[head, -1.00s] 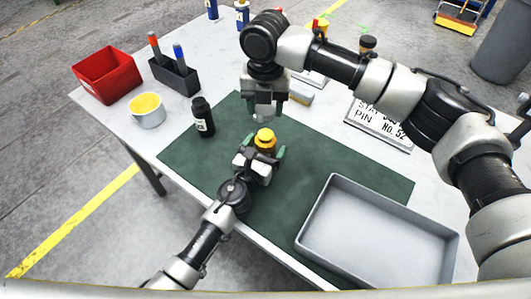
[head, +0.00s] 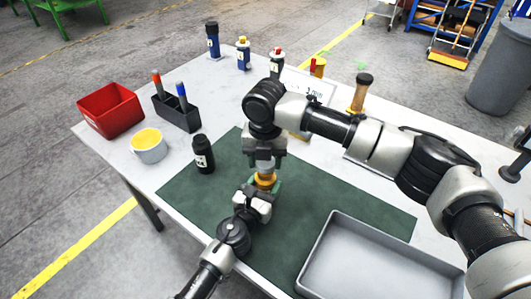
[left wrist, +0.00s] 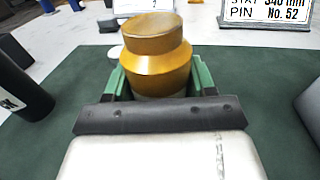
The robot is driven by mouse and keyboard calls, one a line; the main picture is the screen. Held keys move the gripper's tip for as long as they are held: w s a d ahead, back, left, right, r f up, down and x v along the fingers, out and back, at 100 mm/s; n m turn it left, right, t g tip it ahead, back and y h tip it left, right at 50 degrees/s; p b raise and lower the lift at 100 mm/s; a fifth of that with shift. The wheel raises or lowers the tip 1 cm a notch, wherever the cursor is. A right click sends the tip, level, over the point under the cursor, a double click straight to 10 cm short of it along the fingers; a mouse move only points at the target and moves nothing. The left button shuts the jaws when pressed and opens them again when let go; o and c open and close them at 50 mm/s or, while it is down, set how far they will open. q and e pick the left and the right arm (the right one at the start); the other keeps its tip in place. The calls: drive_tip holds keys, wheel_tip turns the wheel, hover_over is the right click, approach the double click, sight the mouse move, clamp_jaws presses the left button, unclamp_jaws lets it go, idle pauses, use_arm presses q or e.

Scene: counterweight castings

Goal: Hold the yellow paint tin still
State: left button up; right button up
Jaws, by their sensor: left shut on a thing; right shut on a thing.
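The yellow tin (left wrist: 157,68), golden with a sloping shoulder and a narrower round top, stands upright between the green fingers of my left gripper (left wrist: 160,82). Its lower part is hidden by the gripper. In the head view, the tin (head: 265,181) is mostly covered by my arms, and my left gripper (head: 263,190) is shut on it over the green mat. My right gripper (head: 265,162) points down just above the tin, shut on a small pale thing that I cannot identify. I cannot tell whether that thing touches the tin.
A white tin with yellow contents (head: 149,145) and a black bottle (head: 203,155) stand to the left. A red bin (head: 110,110) and a dark pen holder (head: 178,113) are behind. A grey tray (head: 375,262) lies front right. The green mat (head: 325,200) has bare room.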

drive_tip(key=shift+f, duration=0.1)
idle(0.4)
drive_tip(key=shift+f, duration=0.85)
drive_tip(key=shift+f, duration=0.5)
